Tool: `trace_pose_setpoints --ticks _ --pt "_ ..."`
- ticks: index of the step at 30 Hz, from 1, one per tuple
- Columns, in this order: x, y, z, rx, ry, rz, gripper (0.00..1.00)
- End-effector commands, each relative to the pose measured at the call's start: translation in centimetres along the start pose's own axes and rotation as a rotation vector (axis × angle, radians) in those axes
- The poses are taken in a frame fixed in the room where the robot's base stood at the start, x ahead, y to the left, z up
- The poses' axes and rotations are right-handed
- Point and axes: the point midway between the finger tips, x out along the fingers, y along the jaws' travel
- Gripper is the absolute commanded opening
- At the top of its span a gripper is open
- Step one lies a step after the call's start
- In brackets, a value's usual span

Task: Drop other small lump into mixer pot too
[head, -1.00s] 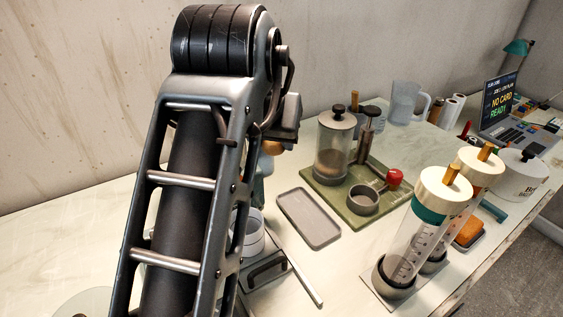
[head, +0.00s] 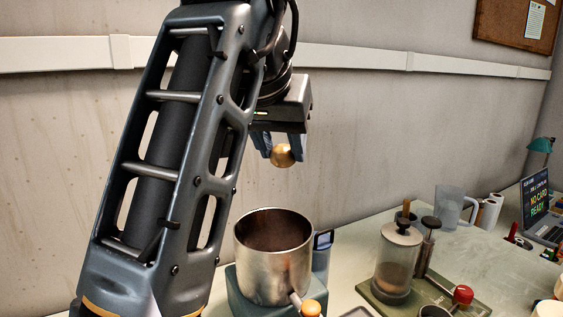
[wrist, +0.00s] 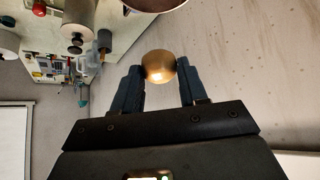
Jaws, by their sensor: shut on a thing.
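A small round golden-brown lump (head: 284,156) is held between the fingertips of my gripper (head: 277,153). The lump also shows in the wrist view (wrist: 159,66), with a finger at each side. The open metal mixer pot (head: 272,262) stands upright on a grey-green base (head: 243,300), with an orange-tipped knob at its front. My gripper and the lump are above the pot's mouth, clear of the rim. The pot's inner wall shows, but its bottom is hidden. A piece of its rim shows at the top of the wrist view (wrist: 152,4).
Right of the pot, a clear lidded canister (head: 397,262) stands on a green board (head: 381,298), with a red-knobbed part beside it. A clear jug (head: 450,207) and a laptop (head: 538,200) are farther back. The wall (head: 370,120) lies behind.

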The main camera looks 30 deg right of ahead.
Motion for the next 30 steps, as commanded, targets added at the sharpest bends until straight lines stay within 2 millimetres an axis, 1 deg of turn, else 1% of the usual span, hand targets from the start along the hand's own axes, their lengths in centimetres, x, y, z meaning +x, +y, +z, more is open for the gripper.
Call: trace_pose_setpoints --ticks 5,15,18,29,30 --pt "0.8 0.0 0.7 0.0 0.0 0.0 0.12" --pt "3.8 0.0 3.1 0.0 0.0 0.0 0.12" --pt "4.4 0.0 3.5 0.0 0.001 0.0 0.12" --pt "4.6 0.0 3.7 0.0 0.0 0.0 0.12" --pt "4.6 0.0 3.7 0.0 0.0 0.0 0.46"
